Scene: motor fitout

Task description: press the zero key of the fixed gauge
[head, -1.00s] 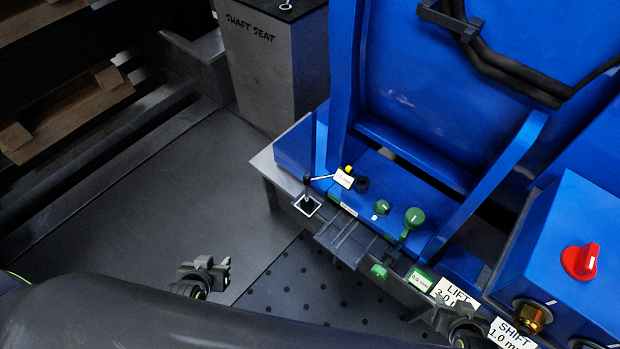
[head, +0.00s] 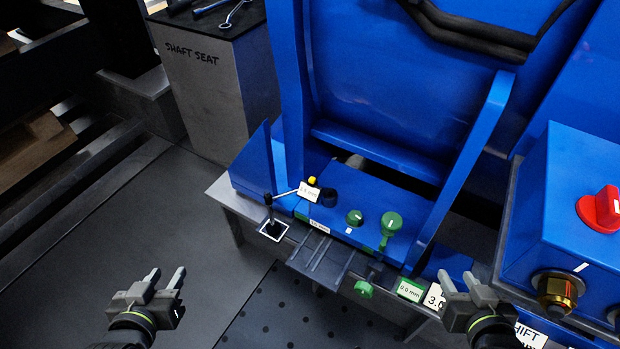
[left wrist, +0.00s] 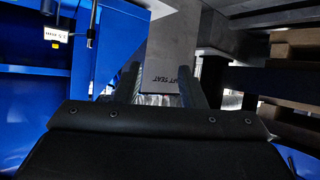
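A small white readout tag (head: 309,192) with a mm figure stands on the blue machine's ledge, with a small yellow key (head: 311,181) just above it; I take these for the fixed gauge. The tag (left wrist: 57,36) and the yellow key (left wrist: 55,45) also show at upper left in the left wrist view. My left gripper (head: 165,279) is open and empty, lower left of the gauge and well apart from it. Its fingers (left wrist: 160,85) stand apart in the left wrist view. My right gripper (head: 459,283) is open and empty, lower right of the gauge.
Green knobs (head: 391,222) and a green-framed 0.0 mm readout (head: 410,290) lie to the right. A grey SHAFT SEAT block (head: 205,95) stands behind left. A red knob (head: 603,208) is far right.

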